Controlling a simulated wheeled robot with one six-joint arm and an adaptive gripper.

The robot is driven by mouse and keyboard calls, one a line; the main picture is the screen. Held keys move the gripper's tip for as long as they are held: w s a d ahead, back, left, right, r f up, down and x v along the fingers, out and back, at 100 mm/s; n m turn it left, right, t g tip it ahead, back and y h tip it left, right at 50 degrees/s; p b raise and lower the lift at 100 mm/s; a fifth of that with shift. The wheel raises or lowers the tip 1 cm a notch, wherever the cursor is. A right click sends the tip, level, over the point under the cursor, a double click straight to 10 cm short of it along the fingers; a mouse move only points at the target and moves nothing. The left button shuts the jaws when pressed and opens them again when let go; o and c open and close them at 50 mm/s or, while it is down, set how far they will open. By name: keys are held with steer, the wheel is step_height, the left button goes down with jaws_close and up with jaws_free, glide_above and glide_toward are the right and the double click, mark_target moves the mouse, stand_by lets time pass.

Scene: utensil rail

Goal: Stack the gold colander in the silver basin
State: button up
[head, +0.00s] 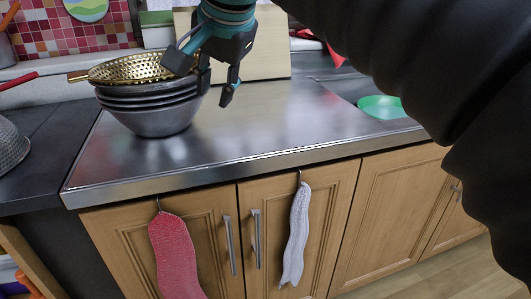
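The gold colander (130,69) rests on top of a stack of silver basins (160,123) at the left of the steel counter. Its handle points left, past the rim of the stack. It looks nested in the top basin and roughly level. My gripper (217,90) is at the right side of the stack, pointing down. Its fingers are apart with a gap between them, and nothing shows held. The left finger overlaps the colander's right rim in the picture; I cannot tell if it touches. The far right part of the rim is hidden behind the gripper.
The steel counter (270,128) is clear right of the stack. A green bowl (382,107) is at the right, near the sink area. A beige board (270,45) stands behind. A grey mesh strainer (12,150) is at the left edge. A red mitt (173,255) and white cloth (297,230) hang in front.

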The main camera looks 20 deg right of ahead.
steer(key=s+d+f+n, duration=0.2)
steer(key=s+f+n, duration=0.1)
steer(key=f, duration=0.6)
steer(key=s+d+f+n, duration=0.2)
steer(key=s+f, duration=0.3)
steer(key=f, duration=0.4)
steer(key=s+d+f+n+h, duration=0.1)
steer(key=s+d+f+n, duration=0.1)
steer(key=s+f, duration=0.3)
step_height(320, 180, down, 4)
steer(key=shift+f+n, duration=0.2)
steer(key=shift+n, duration=0.6)
